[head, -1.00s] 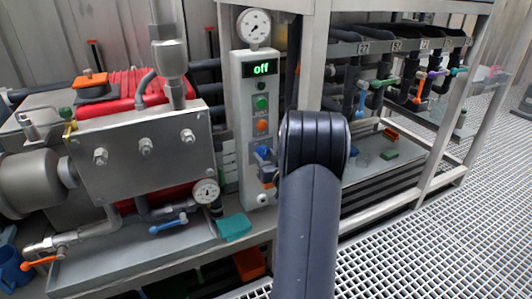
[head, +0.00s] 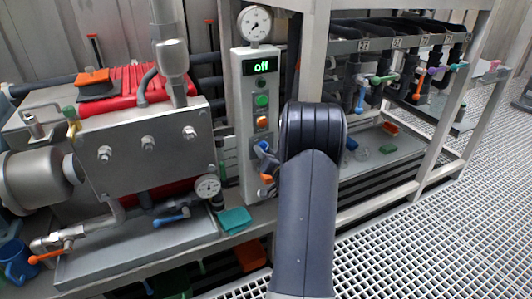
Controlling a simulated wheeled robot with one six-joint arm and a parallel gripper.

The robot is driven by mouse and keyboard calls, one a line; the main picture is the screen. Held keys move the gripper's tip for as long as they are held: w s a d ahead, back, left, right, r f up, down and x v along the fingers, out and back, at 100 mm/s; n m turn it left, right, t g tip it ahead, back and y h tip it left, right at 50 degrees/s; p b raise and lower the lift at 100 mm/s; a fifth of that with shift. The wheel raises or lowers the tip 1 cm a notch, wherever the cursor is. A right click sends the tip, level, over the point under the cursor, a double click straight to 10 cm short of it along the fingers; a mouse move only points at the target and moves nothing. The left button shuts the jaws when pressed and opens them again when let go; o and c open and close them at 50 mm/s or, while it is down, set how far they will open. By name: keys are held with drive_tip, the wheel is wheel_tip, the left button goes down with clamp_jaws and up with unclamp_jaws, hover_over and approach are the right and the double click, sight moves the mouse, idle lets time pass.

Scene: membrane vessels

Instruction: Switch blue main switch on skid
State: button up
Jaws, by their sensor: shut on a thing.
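The white control panel (head: 257,190) stands upright on the skid, left of centre in the head view. Its display (head: 262,67) reads "off" in green. The blue main switch (head: 263,146) is on the panel's lower front, below an orange button. My gripper (head: 266,157) is at the panel, shut on the blue switch. Only a small part of it shows. My dark arm (head: 308,215) rises in front and hides most of the gripper and the panel's right side. The switch's exact angle cannot be told.
A pressure gauge (head: 254,24) sits above the panel. A steel pump block (head: 145,150) with a red part (head: 135,90) stands left. A teal cloth (head: 234,221) lies on the skid. Valves with coloured handles hang at right. The grating floor (head: 430,230) is clear.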

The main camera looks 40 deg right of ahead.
drive_tip(key=o, duration=1)
drive_tip(key=shift+c, duration=0.2)
drive_tip(key=p+v, duration=0.1)
drive_tip(key=v, duration=0.9)
drive_tip(key=shift+s+p, duration=0.35)
drive_tip(key=shift+w+a, duration=0.1)
drive_tip(key=shift+a, duration=0.05)
drive_tip(key=b+x, duration=0.1)
drive_tip(key=x, duration=0.9)
drive_tip(key=shift+w+b, duration=0.3)
drive_tip(key=shift+b, duration=0.1)
drive_tip(key=shift+s, duration=0.15)
